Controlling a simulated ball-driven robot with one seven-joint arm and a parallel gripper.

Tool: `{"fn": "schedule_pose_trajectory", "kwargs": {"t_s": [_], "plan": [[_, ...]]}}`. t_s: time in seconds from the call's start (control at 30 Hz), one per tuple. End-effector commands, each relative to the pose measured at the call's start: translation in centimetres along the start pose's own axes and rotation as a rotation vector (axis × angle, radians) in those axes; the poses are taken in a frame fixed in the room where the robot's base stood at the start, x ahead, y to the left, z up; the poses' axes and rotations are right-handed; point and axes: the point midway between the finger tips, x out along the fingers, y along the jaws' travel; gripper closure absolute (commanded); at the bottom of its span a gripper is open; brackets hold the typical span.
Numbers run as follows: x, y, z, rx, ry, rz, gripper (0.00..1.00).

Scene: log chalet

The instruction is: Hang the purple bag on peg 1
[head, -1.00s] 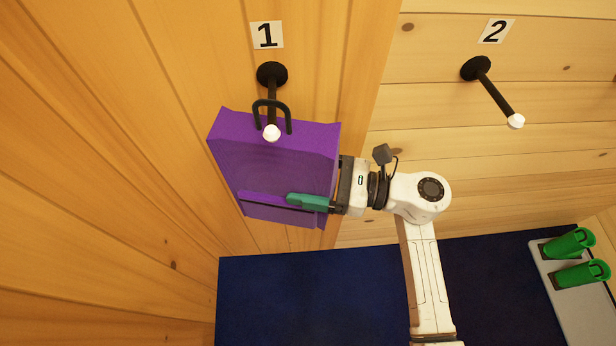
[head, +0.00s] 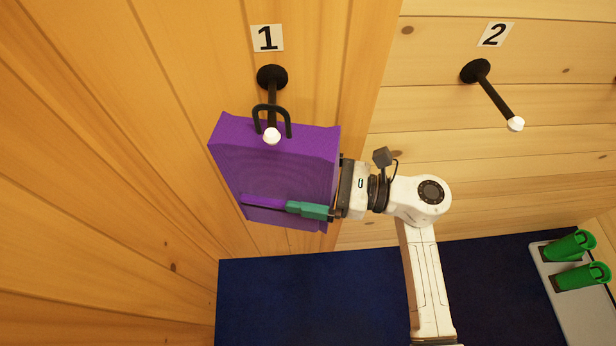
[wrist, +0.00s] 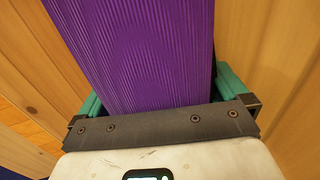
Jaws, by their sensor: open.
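The purple bag (head: 275,165) hangs against the wooden wall below the label "1". Its black handle loop (head: 272,112) is around peg 1 (head: 272,92), behind the peg's white tip. My gripper (head: 306,209) is at the bag's right side, with a teal finger along the bag's near face. In the wrist view the purple bag (wrist: 140,50) stands between the two teal fingers, and narrow gaps show beside it. The gripper is open around the bag. The far finger is hidden behind the bag in the head view.
Peg 2 (head: 495,92) is empty on the adjoining wall to the right. A pale bench (head: 560,288) with green boots (head: 583,274) stands at the lower right. The dark blue floor (head: 300,300) is clear below the bag.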

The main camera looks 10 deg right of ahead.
Motion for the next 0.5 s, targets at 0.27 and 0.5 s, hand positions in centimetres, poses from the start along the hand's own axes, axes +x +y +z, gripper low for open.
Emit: {"fn": "schedule_pose_trajectory", "kwargs": {"t_s": [0.27,0.5], "plan": [[-3.4,-0.1,-0.1,-0.002,-0.001,-0.005,0.0],[-8.0,-0.1,0.0,-0.002,-0.002,-0.004,0.0]]}}
